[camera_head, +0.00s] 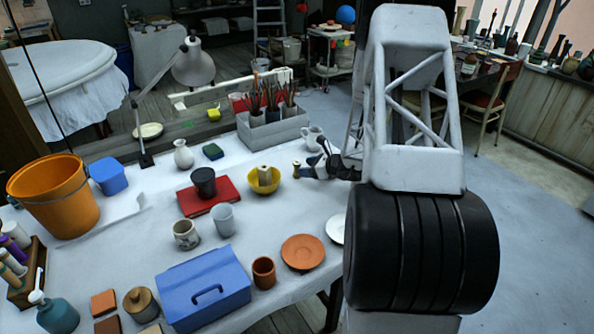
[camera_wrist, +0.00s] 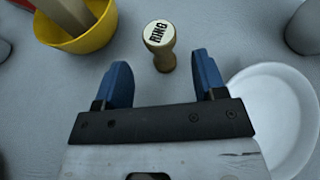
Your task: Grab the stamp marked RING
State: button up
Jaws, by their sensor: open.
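In the head view the stamp (camera_head: 297,169) shows small, just left of my gripper (camera_head: 318,164). I cannot tell from the head view how far the fingertips are above the table.
A yellow bowl (camera_wrist: 88,38) with a wooden piece in it is left of the stamp. A white plate (camera_wrist: 285,115) lies close to the right finger. A white jug (camera_head: 312,136) and a grey holder with brushes (camera_head: 272,135) stand behind. A terracotta saucer (camera_head: 303,252) is in front.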

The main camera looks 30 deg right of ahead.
aim_at(297, 167)
jog(key=shift+w, duration=0.1)
jog(key=shift+x, duration=2.5)
jog(key=shift+w+r, duration=0.1)
jog(key=c, duration=1)
